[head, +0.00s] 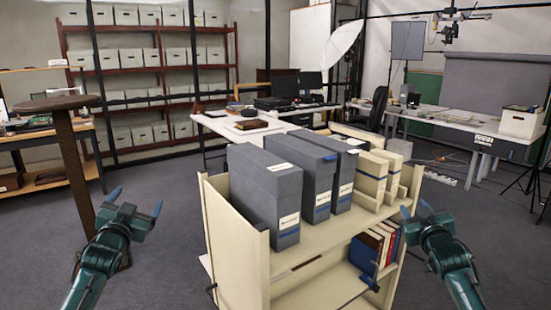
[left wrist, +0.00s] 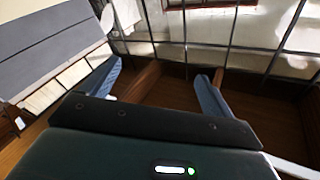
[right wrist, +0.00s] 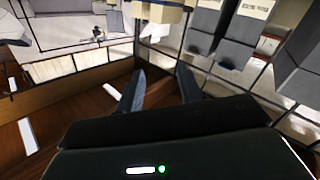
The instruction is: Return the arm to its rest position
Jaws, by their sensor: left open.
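My left gripper (head: 136,201) is at the left of the head view, left of the cream cart and clear of it. Its blue-tipped fingers are spread and empty, as the left wrist view also shows (left wrist: 156,84). My right gripper (head: 415,209) is just right of the cart in the head view. In the right wrist view its fingers (right wrist: 161,86) stand apart with nothing between them. I cannot tell its exact gap to the cart's side.
The cart (head: 236,238) carries large grey boxes (head: 266,190) and smaller cream boxes (head: 371,176) upright on top, with books (head: 376,243) below. A round-topped stand (head: 57,102) is near my left arm. Tables and racks stand behind; the floor (head: 160,270) left of the cart is open.

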